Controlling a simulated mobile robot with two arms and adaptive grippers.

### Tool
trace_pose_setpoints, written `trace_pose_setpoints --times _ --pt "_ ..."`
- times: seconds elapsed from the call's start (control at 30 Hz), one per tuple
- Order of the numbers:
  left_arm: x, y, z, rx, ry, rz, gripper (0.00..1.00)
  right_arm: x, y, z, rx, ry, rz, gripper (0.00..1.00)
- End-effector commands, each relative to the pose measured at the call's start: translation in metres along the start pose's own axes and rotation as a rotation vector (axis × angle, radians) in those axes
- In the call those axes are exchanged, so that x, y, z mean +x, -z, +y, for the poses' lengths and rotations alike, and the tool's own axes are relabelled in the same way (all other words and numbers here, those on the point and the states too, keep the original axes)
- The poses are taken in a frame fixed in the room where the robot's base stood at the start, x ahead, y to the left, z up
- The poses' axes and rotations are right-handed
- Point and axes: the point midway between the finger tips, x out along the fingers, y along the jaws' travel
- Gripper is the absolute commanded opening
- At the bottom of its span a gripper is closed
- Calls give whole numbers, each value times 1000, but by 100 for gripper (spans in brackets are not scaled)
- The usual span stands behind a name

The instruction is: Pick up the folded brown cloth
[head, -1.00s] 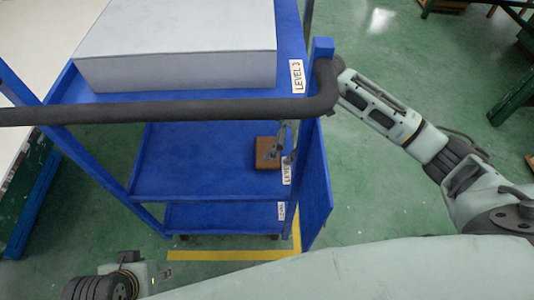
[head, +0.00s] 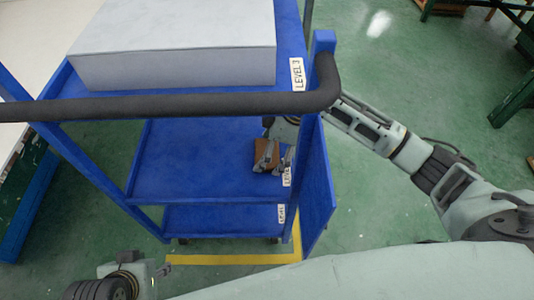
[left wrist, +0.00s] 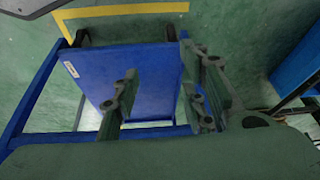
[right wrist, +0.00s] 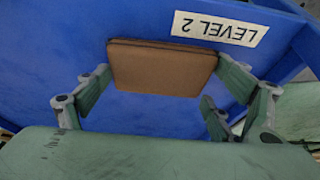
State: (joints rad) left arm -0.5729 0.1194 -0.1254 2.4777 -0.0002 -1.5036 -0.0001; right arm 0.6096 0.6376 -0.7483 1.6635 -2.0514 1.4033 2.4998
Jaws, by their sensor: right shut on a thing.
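The folded brown cloth (head: 267,147) is a small flat rectangle over the front right of the cart's middle shelf, by the LEVEL 2 label. My right gripper (head: 273,160) reaches in there from the right, behind the cart's post. In the right wrist view, the cloth (right wrist: 160,68) lies between the two fingers of the right gripper (right wrist: 165,78), which are shut on its opposite sides. I cannot tell whether it touches the shelf. My left gripper (left wrist: 158,88) is open and empty, pointed toward the cart's lower part; its housing shows at the head view's bottom left.
The blue cart (head: 165,165) has a black handle bar (head: 170,110) across its front. A large white box (head: 175,55) sits on the top shelf, above the middle shelf. A cart post stands close to my right arm. Green floor (head: 390,200) is clear on the right.

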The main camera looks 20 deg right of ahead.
Motion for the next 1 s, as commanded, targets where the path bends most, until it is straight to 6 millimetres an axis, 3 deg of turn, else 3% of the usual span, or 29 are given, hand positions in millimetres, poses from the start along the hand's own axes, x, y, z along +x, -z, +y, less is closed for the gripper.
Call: trace_pose_setpoints --times 0.13,0.47,0.67,0.77,1.0 --pt "0 0 0 0 0 -1 40 0 0 0 0 0 0 61" --pt "-2 -2 0 -1 0 -9 40 -4 2 0 0 -1 0 61" --pt "-10 -20 -2 -3 3 -91 40 -22 9 1 -1 -2 1 61" --pt "-16 -16 -2 -3 3 -85 40 -37 15 1 -1 -3 2 61" --pt "-19 -14 -2 -3 3 -83 40 -54 -37 0 7 0 -7 61"
